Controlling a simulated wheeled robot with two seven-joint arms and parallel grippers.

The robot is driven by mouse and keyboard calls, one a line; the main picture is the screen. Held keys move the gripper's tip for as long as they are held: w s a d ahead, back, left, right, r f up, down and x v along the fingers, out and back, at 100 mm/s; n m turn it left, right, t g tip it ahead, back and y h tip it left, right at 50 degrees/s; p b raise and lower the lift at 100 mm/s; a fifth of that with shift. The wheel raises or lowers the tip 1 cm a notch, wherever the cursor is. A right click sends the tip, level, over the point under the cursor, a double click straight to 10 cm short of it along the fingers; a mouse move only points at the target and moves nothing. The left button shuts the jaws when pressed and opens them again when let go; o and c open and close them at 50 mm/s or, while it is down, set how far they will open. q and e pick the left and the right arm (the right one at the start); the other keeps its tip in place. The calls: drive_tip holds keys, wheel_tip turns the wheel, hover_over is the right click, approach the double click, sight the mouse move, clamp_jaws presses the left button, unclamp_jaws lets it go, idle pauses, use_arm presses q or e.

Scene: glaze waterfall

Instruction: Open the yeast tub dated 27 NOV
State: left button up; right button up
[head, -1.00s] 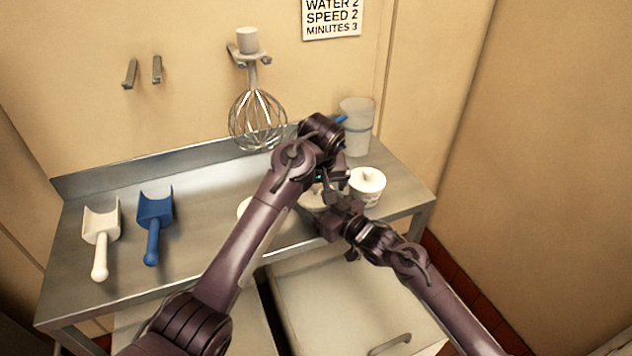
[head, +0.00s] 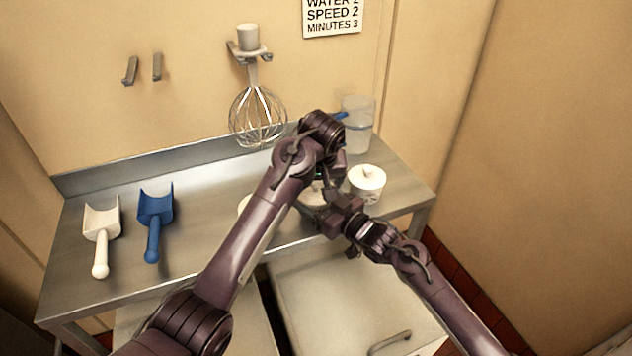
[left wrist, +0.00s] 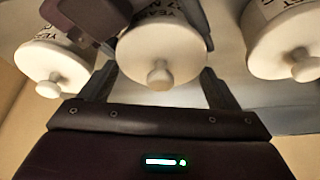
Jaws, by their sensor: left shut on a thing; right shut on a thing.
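Three white yeast tubs with knobbed lids show in the left wrist view. The middle tub (left wrist: 160,60) lies between the fingers of my left gripper (left wrist: 160,72), which is shut on its lid. Its label is partly hidden; "YEAST" and a 7 are readable. In the head view this tub (head: 313,197) is mostly covered by my arms. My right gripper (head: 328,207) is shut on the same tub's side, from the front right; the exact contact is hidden. The right tub (head: 367,187) stands free. The left tub (head: 245,205) is mostly hidden behind my left arm.
A clear jug (head: 358,125) with a blue band stands behind the right tub. A white scoop (head: 101,230) and a blue scoop (head: 154,215) lie on the left of the steel table (head: 95,280). A whisk (head: 257,115) hangs on the wall.

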use_arm(q)
drive_tip(key=shift+r, duration=0.2)
drive_tip(key=shift+r, duration=0.9)
drive_tip(key=shift+r, duration=2)
use_arm(e)
drive_tip(key=o, duration=1.5)
